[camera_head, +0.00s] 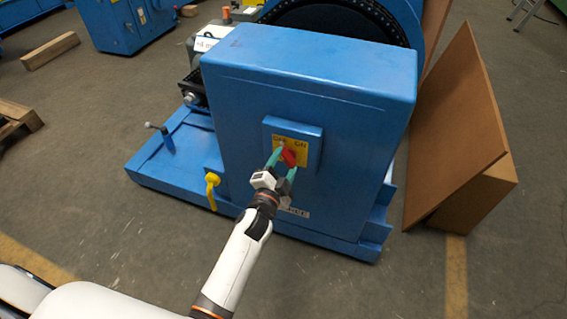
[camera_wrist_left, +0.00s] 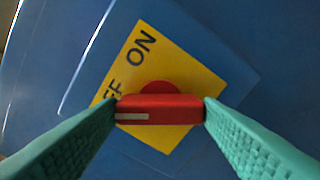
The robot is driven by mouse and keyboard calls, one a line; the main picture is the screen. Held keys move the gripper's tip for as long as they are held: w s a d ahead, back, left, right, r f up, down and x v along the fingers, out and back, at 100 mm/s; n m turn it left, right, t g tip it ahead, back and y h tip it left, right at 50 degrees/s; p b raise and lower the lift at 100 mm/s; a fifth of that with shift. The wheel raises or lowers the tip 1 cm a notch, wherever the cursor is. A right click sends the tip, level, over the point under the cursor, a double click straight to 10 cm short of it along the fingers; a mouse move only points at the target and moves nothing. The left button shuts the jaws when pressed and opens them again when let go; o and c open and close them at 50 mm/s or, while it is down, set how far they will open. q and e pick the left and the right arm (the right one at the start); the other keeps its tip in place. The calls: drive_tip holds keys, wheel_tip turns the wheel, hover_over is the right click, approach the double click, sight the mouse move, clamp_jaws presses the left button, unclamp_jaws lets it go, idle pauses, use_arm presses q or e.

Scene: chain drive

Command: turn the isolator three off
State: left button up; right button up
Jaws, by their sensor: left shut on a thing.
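The isolator is a blue box (camera_head: 317,137) on the front of a large blue cabinet (camera_head: 345,95). Its yellow plate (camera_head: 303,146) reads OFF at left and ON at right. My left gripper (camera_wrist_left: 160,109) is shut on the red handle (camera_wrist_left: 168,105), one fingertip at each end. The handle also shows in the head view (camera_head: 289,157). In the left wrist view the handle lies level, and its white-marked end points left, close to the partly hidden OFF lettering. No number for this isolator is readable. My right gripper is out of view.
A yellow hooked part (camera_head: 211,187) stands left of the cabinet on the blue base (camera_head: 160,180). Brown boards (camera_head: 455,125) lean at the right. A dark wheel or chain guard rises behind the cabinet. The floor in front is clear.

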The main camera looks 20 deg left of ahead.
use_arm(q)
drive_tip(key=shift+n+p, duration=0.4)
drive_tip(key=shift+n, duration=0.8)
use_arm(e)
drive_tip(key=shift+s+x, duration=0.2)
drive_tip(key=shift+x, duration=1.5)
use_arm(q)
drive_tip(key=o, duration=1)
drive_tip(key=shift+s, duration=0.15)
drive_tip(key=s, duration=0.6)
drive_tip(key=s+p, duration=0.1)
drive_tip(key=s, duration=0.4)
drive_tip(key=shift+s+a+p, duration=0.2)
drive_tip(key=shift+s+p, duration=0.1)
drive_tip(key=shift+s, duration=0.1)
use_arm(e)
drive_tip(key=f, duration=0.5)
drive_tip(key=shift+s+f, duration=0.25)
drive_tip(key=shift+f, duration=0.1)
